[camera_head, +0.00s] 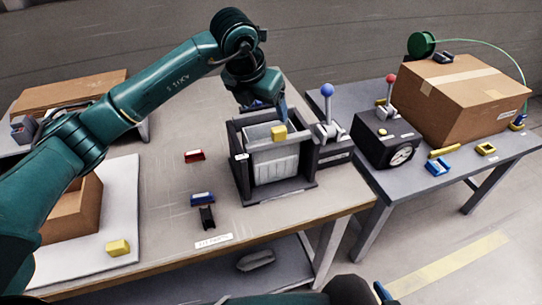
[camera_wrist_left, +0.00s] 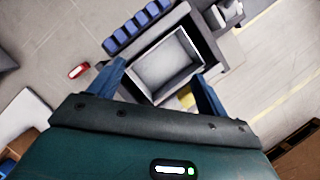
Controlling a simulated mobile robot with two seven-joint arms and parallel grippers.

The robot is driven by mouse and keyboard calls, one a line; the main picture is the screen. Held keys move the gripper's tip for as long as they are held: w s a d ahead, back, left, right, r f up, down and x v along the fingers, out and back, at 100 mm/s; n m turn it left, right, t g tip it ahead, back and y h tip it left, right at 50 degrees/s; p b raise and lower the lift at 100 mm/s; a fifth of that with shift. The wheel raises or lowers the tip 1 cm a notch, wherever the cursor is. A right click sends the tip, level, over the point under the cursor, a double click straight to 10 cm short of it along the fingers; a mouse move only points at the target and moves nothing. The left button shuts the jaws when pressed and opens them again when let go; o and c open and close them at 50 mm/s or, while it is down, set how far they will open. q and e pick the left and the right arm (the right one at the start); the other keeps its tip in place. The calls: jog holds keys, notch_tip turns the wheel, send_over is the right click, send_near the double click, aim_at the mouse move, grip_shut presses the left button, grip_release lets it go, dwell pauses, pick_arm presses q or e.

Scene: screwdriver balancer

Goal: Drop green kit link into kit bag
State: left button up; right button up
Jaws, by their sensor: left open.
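The kit bag (camera_head: 276,167) is a pale grey open-topped pouch standing upright in a dark frame. In the left wrist view its opening (camera_wrist_left: 168,70) faces me, and its grey inside looks empty. My left gripper (camera_head: 268,104) is above the back of the frame. In the left wrist view its two blue fingers are spread apart on either side of the opening, with nothing between them. I cannot make out a green kit link in either view. A dark arm part and a blue tip, perhaps of my right gripper (camera_head: 382,291), show at the bottom edge of the head view.
A red part (camera_head: 194,156), a blue part (camera_head: 202,198) and a black part (camera_head: 207,217) lie left of the frame. A blue-knobbed lever (camera_head: 327,91) stands close on the right. The table front left of the frame is mostly clear.

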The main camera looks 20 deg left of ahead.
pick_arm(q)
jog(key=v, duration=1.3)
jog(key=shift+b, duration=0.35)
jog(key=shift+s, duration=0.1)
